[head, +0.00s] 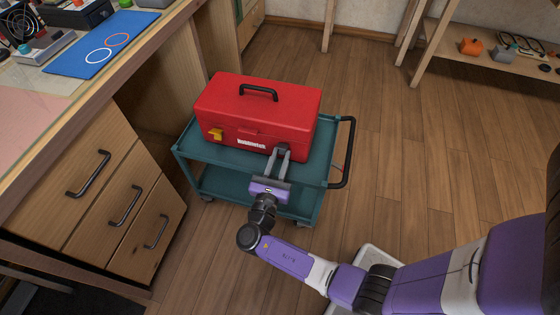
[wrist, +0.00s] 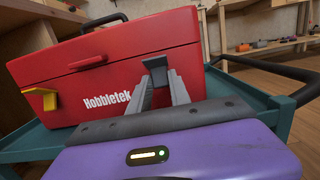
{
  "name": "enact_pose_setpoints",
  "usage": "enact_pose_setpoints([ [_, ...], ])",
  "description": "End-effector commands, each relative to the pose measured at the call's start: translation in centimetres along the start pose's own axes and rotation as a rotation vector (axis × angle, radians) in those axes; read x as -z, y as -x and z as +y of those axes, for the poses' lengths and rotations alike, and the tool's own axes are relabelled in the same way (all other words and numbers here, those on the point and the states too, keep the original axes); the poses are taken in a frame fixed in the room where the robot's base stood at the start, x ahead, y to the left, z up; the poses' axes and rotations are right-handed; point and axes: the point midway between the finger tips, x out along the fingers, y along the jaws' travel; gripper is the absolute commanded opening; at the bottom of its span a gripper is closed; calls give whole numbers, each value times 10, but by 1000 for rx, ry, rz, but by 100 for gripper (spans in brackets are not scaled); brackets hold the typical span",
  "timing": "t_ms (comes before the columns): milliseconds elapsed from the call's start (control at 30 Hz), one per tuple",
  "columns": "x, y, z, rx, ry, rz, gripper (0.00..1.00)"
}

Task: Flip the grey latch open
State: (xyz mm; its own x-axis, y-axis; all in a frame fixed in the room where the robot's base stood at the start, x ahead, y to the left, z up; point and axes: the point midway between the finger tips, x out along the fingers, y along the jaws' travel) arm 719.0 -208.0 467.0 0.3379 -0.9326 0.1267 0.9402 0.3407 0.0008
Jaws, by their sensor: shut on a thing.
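The red toolbox (head: 262,108) stands closed on a teal cart, its front facing me. The grey latch (wrist: 155,63) is at the right part of its front, mostly hidden by my fingers; I cannot tell how far it is turned. My gripper (head: 281,152) reaches the front from below, with its fingers around the latch. It also shows in the wrist view (wrist: 162,85), shut on the latch. A yellow latch (head: 215,134) is at the left of the front; it also shows in the wrist view (wrist: 42,93).
The teal cart (head: 188,152) has a lower shelf and a black handle (head: 347,150) at its right. A wooden drawer desk (head: 90,190) stands close on the left. A low shelf (head: 490,60) with small items is at the back right. The floor on the right is clear.

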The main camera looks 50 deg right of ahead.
Motion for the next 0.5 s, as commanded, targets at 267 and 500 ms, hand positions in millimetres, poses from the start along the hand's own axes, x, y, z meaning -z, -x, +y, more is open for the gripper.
enact_pose_setpoints([
  [267,1,1,0,-2,1,-8,0],
  [500,1,0,0,-2,1,-7,41],
])
